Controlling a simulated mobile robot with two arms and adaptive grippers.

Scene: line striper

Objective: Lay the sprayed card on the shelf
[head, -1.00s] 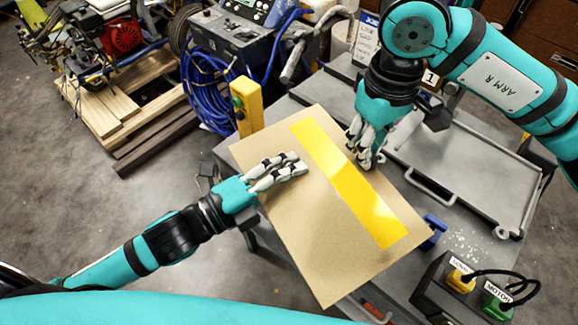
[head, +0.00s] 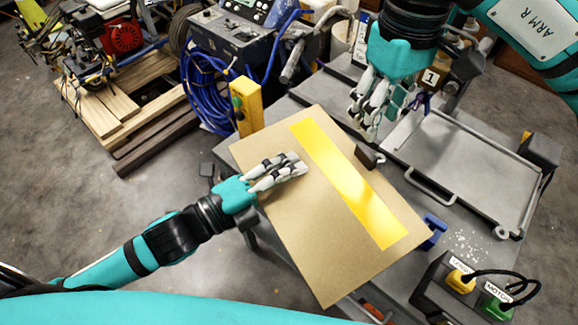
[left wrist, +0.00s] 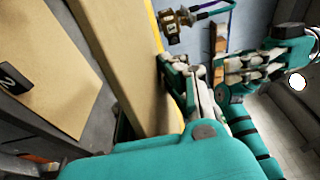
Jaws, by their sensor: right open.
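The sprayed card (head: 300,230) is tan with a glossy yellow stripe and lies tilted over the grey bench, its left part past the bench edge. My left gripper (head: 300,170) has its fingers flat over the card's left edge. In the left wrist view the card (left wrist: 140,60) runs into this hand, fingers (left wrist: 190,85) on its striped side; the thumb is mostly hidden. My right gripper (head: 368,125) is open and empty, beyond the card's far right edge; it also shows in the left wrist view (left wrist: 255,65). I cannot tell which surface is the shelf.
A dark block (head: 370,156) sits at the card's right edge. A grey metal tray (head: 470,165) lies to the right, label 1 (head: 430,77) behind it. A switch box (head: 465,285) stands front right, a yellow post (head: 246,105) behind the card. Another tan board (left wrist: 45,50) shows beside label 2 (left wrist: 8,78).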

